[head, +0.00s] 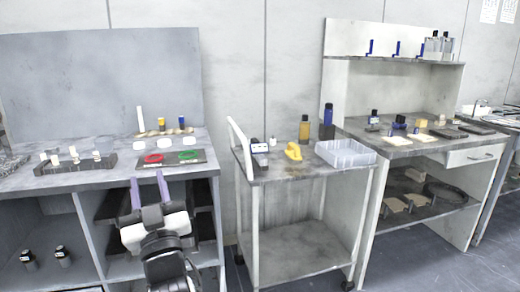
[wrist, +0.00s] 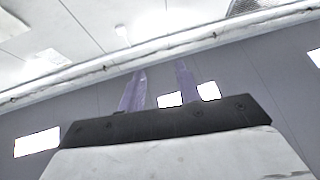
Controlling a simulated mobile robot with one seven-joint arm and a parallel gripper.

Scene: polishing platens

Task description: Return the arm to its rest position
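My gripper (head: 149,190) is at the lower left in the head view, in front of the left bench. Its two purple fingers point up and stand apart, with nothing between them. In the wrist view the fingers (wrist: 160,85) also stand apart and empty, against the wall and ceiling. The white and dark wrist of my arm shows below the fingers, and the arm runs down to the bottom edge of the head view.
A cart (head: 300,172) in the middle carries bottles, a yellow item (head: 293,151) and a clear bin (head: 345,154). A right workbench (head: 400,149) holds small parts.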

